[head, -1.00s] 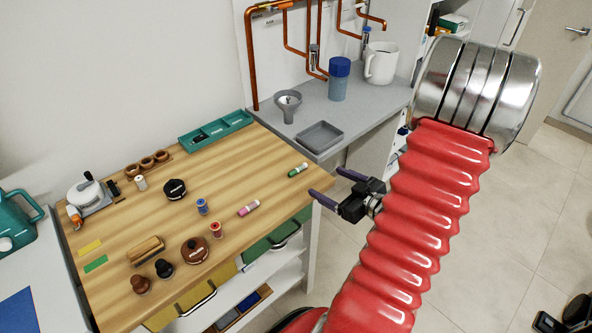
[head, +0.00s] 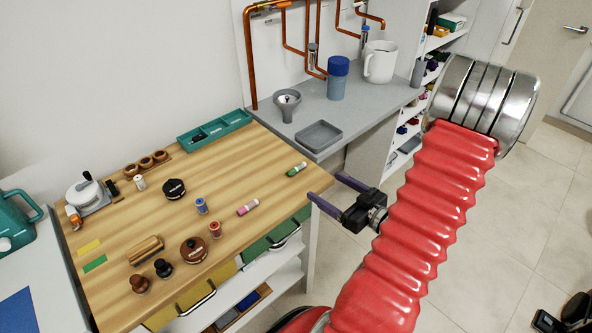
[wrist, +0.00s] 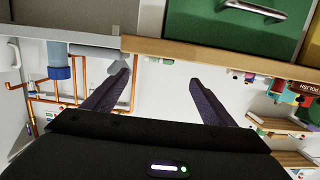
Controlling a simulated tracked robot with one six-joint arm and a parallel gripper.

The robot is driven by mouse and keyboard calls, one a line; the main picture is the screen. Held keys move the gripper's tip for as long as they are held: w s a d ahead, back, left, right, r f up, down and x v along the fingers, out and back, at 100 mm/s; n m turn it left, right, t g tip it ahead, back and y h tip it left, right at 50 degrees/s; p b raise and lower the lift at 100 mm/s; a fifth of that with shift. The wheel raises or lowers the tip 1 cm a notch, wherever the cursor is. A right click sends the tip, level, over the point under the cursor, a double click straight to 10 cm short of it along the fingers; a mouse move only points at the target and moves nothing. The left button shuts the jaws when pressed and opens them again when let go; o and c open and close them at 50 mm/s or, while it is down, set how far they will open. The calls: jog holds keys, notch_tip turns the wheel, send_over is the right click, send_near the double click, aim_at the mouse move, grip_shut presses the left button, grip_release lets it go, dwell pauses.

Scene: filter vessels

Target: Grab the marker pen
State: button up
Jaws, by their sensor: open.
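Two pen-like sticks lie on the wooden bench (head: 130,215) in the head view. One is a green marker (head: 296,170) near the right edge, the other a pink one (head: 248,207) nearer the front. I cannot tell which is the marker pen meant. My gripper (head: 326,187) is at the bench's right edge, its two dark purple fingers apart and empty, pointing left. It is apart from both pens, with the green one closer. The wrist view shows the open fingers (wrist: 160,78) with nothing between them; the pens are not clearly made out there.
The bench also holds stamps, spools, round tins and a teal tray (head: 214,130). A grey counter (head: 365,110) behind carries a funnel (head: 287,105), a shallow grey tray (head: 319,136), a blue-lidded container (head: 338,80) and a white jug (head: 381,62). Open floor lies to the right.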

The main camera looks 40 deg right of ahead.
send_near(298, 169)
jog(key=shift+w+a+f, duration=0.1)
jog(key=shift+w, duration=0.6)
jog(key=shift+w+a+f, duration=0.1)
jog(key=shift+w+f, duration=0.05)
jog(key=shift+w, duration=0.55)
jog(key=shift+w+f, duration=0.2)
jog(key=shift+w, duration=1.05)
jog(key=shift+w+f, duration=0.25)
jog(key=shift+w, duration=1.05)
jog(key=shift+c, duration=0.4)
jog(key=c, duration=1)
jog(key=shift+r, duration=0.1)
jog(key=shift+c, duration=0.2)
notch_tip(298, 169, up, 10)
